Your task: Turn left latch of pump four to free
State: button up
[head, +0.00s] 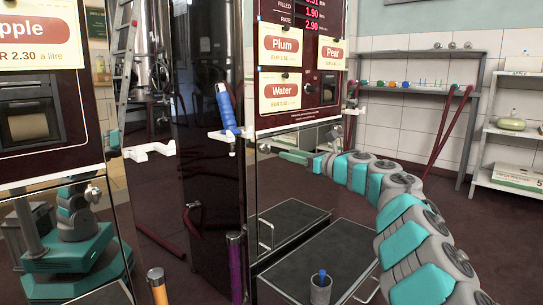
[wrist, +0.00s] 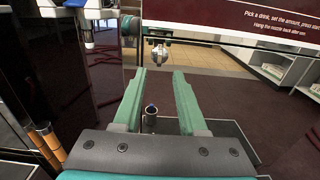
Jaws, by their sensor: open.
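A pump with Plum (head: 283,43), Pear and Water labels stands ahead, with a glossy, mirror-like lower front (head: 285,190). A round metal knob, perhaps the left latch (wrist: 159,53), shows under the pump's dark panel in the wrist view. It appears small at the left of that front in the head view (head: 264,148). I cannot read a pump number, nor tell whether the knob is locked or free. My gripper (wrist: 158,73) is open and empty, its green fingers pointing towards the knob, which lies beyond and between the tips. In the head view my gripper (head: 299,156) is beside the front.
A blue-handled nozzle (head: 227,108) hangs in a white holder (head: 229,133) left of the knob. The Apple pump (head: 40,80) is at left; shelves (head: 410,90) stand at back right.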

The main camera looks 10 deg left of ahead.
aim_at(269, 148)
jog(key=shift+p+x, duration=1.4)
jog(key=shift+x, duration=2.5)
jog(key=shift+c, duration=0.2)
grip_shut()
